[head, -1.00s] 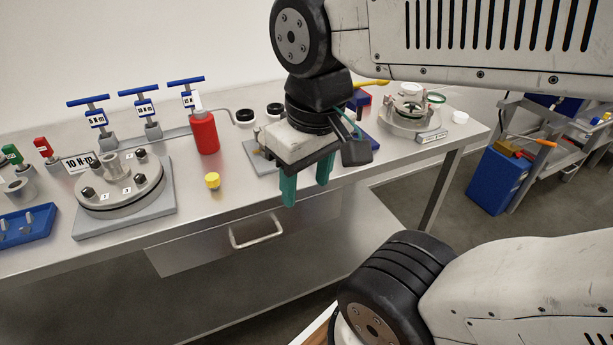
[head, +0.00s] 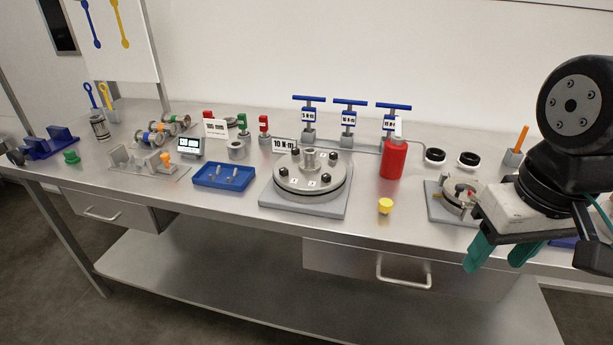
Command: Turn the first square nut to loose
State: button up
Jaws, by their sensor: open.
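A round metal flange (head: 311,187) with several dark bolt heads or nuts and small number labels sits on a grey base plate (head: 305,208) near the middle of the bench. A dark nut (head: 283,171) is on its left side and another (head: 325,179) at its front; they are too small to tell whether they are square or which is first. My gripper (head: 497,257) is at the right, with green fingers apart and pointing down, empty. It is well to the right of the flange, and partly hides a small clamp fixture (head: 436,208) behind it.
Blue T-handle tools (head: 349,102) stand behind the flange, with a "10 N·m" sign (head: 285,145). A red bottle (head: 394,159) and yellow knob (head: 385,206) are to its right; a blue tray (head: 224,176) is left. The bench front between flange and yellow knob is clear.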

aim_at(284, 171)
jog(key=u, duration=1.9)
jog(key=i, duration=1)
jog(key=z, duration=1.35)
